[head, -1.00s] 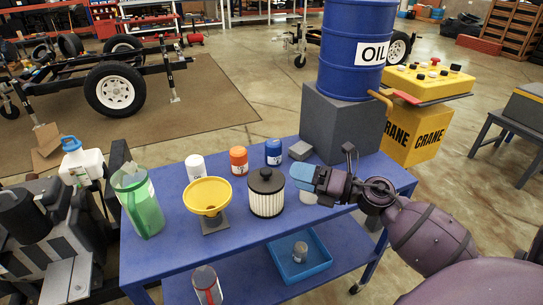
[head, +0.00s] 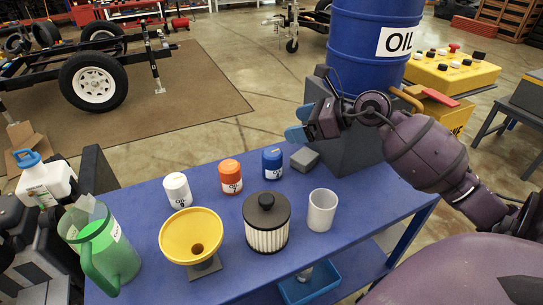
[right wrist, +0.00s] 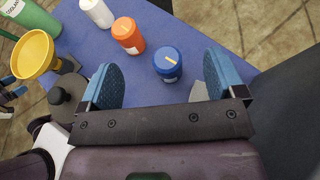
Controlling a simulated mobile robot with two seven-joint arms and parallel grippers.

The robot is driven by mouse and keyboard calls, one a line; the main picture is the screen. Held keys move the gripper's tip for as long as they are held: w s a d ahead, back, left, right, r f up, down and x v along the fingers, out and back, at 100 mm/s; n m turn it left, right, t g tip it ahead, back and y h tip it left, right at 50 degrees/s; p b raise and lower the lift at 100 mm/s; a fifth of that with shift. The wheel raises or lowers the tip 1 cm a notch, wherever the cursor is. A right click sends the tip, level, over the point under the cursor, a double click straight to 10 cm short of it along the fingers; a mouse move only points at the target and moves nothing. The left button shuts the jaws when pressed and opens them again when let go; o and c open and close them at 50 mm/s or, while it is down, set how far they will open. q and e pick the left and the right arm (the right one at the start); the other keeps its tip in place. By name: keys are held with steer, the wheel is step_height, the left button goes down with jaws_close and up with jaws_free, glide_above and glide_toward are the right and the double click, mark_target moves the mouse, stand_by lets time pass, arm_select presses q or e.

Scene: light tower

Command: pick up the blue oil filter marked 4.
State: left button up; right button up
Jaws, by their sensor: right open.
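The blue oil filter (head: 272,162) stands upright on the blue table (head: 345,225), towards its back edge. Its pale mark is too small to read surely. My right gripper (head: 300,123) is open and empty, above and to the right of the filter in the head view. In the right wrist view the blue filter (right wrist: 168,65) shows between the two blue fingers of the right gripper (right wrist: 160,72), nearer the right finger and apart from both.
An orange filter (head: 230,177) and a white filter (head: 177,190) stand left of the blue one. A grey block (head: 305,159) lies close on its right. A yellow funnel (head: 175,232), black-topped filter (head: 255,238) and white cup (head: 321,212) stand in front. The oil drum (head: 365,60) rises behind.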

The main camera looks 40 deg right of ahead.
steer(key=b, duration=0.2)
glide_toward(276, 153)
steer(key=x, duration=0.4)
steer(key=shift+s+d+f, duration=0.1)
steer(key=shift+d+f, duration=0.05)
steer(key=shift+x, duration=0.9)
steer(key=b+x, duration=0.1)
steer(key=x, duration=0.3)
steer(key=shift+w+f, duration=0.25)
steer(key=shift+f, duration=0.05)
steer(key=shift+w+a+f, duration=0.15)
steer(key=shift+w+a, duration=0.15)
steer(key=shift+a, duration=0.05)
steer(key=shift+w, duration=0.15)
arm_select(q)
steer(key=f, duration=0.3)
steer(key=shift+s+a, duration=0.15)
steer(key=shift+s, duration=0.05)
arm_select(e)
steer(key=shift+c, duration=0.2)
